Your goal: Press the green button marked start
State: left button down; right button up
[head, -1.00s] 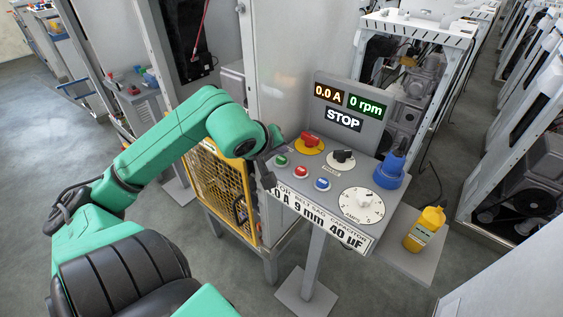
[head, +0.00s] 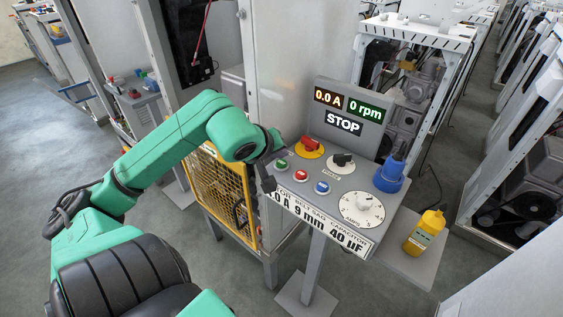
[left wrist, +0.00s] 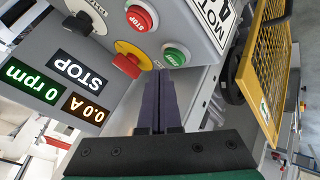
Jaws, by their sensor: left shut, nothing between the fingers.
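The green start button (head: 281,164) sits at the left of the lower row on a grey control panel (head: 325,198). It also shows in the left wrist view (left wrist: 175,56), with its white START lettering. My left gripper (left wrist: 158,74) is shut and empty. In the left wrist view its fingertips lie just below the green button; I cannot tell whether they touch it. In the head view the left gripper (head: 268,182) is at the panel's left edge, close to the button. The display (head: 343,122) reads STOP, 0.0 A and 0 rpm. My right gripper is not in view.
A red stop button (head: 301,175), a blue button (head: 321,187), a red switch on yellow (head: 309,148), a black selector (head: 342,161) and a white dial (head: 362,207) share the panel. A yellow cage (head: 222,192) stands left.

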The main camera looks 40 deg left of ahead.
aim_at(280, 166)
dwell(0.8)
pick_arm(q)
jog(key=shift+f+b, duration=0.45)
jog(key=shift+b, duration=0.4)
jog(key=shift+f+b, duration=0.45)
jog(key=shift+b, duration=0.25)
dwell(0.4)
dwell(0.3)
jog(key=shift+r, duration=0.9)
jog(key=shift+r+p, duration=0.1)
jog(key=shift+p, duration=0.25)
jog(key=shift+r+p, duration=1.15)
jog(key=shift+r, duration=1.3)
jog(key=shift+f, duration=0.1)
